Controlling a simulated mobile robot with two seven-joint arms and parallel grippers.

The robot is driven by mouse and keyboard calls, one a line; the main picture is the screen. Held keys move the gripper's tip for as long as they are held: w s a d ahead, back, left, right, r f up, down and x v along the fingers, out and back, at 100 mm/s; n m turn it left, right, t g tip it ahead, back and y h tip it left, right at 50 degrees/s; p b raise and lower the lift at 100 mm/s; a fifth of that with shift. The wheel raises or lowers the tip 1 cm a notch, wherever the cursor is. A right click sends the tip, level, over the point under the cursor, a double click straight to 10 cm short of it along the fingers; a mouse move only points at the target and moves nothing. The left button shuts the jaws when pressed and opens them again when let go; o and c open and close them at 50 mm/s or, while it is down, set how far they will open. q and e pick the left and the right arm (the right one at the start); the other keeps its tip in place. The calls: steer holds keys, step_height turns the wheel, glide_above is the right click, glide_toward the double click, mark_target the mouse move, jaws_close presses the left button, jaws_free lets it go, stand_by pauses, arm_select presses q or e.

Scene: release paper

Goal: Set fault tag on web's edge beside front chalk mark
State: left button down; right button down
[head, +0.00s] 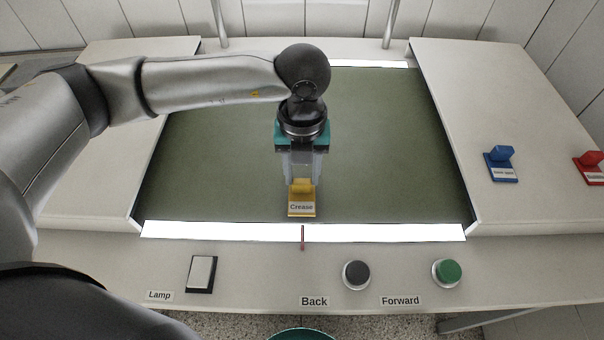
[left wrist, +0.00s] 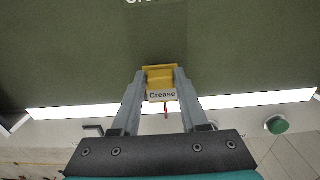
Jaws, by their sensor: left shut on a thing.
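The yellow fault tag (head: 302,208), labelled "Crease", is between the fingers of my left gripper (head: 302,182). It shows in the left wrist view (left wrist: 160,78) with the gripper's fingers (left wrist: 160,84) shut on its sides. The olive web (head: 380,150) lies under it. The tag is over the web's front edge area, just behind the white lit strip; I cannot tell whether it touches. A thin red mark (head: 302,238) on the front strip is directly in line with the tag, also in the left wrist view (left wrist: 166,112). My right gripper is not in view.
A blue tag (head: 501,164) and a red tag (head: 591,168) stand on the right side panel. The front ledge has a lamp switch (head: 201,273), a dark Back button (head: 356,275) and a green Forward button (head: 446,272). The web around the tag is clear.

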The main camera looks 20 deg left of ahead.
arm_select(q)
steer(key=shift+f, duration=0.45)
steer(key=shift+f, duration=0.2)
steer(key=shift+c, duration=2.1)
jaws_free()
steer(key=shift+r, duration=0.1)
steer(key=shift+r, duration=0.1)
steer(key=shift+r, duration=0.25)
step_height(320, 180, up, 12)
steer(key=p, duration=0.1)
steer(key=shift+f, duration=0.2)
